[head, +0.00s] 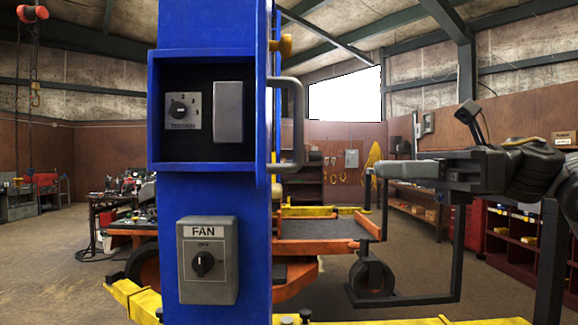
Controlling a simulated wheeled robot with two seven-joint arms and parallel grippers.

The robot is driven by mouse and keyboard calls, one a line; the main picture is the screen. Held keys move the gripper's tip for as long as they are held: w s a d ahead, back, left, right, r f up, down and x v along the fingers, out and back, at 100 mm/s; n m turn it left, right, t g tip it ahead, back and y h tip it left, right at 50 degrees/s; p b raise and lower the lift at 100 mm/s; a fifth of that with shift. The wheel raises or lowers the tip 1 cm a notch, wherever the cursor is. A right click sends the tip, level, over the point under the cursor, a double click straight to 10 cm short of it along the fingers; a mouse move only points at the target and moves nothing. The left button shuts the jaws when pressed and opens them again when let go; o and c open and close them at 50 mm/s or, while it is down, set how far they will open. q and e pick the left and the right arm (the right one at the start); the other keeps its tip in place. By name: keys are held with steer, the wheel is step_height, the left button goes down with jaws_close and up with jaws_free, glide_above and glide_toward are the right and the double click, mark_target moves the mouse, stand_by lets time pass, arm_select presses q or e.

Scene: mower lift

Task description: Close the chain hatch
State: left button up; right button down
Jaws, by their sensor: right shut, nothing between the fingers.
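The blue post (215,25) stands close in front of me with a recessed box in it. The chain hatch (261,90) is open and swung out, seen nearly edge-on along the box's right side. Its grey bar handle (298,120) sticks out to the right. Inside the box are a tension dial (180,110) and a plain grey plate (229,112). My right gripper (382,170) is shut and empty, right of the handle and a little lower, apart from it in the picture. My left gripper is out of view.
A grey fan switch (207,260) sits on the post below the box. Behind stands the orange and yellow lift (320,228) with a dark wheel. A red shelf unit (515,235) is at the right. Open floor (50,270) lies at the left.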

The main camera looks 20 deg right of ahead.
steer(key=p, duration=0.6)
glide_toward(266, 167)
steer(key=x, duration=0.3)
steer(key=w+x, duration=0.1)
steer(key=x, duration=0.2)
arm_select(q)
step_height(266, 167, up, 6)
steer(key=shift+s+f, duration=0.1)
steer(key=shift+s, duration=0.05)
arm_select(e)
steer(key=shift+a, duration=0.3)
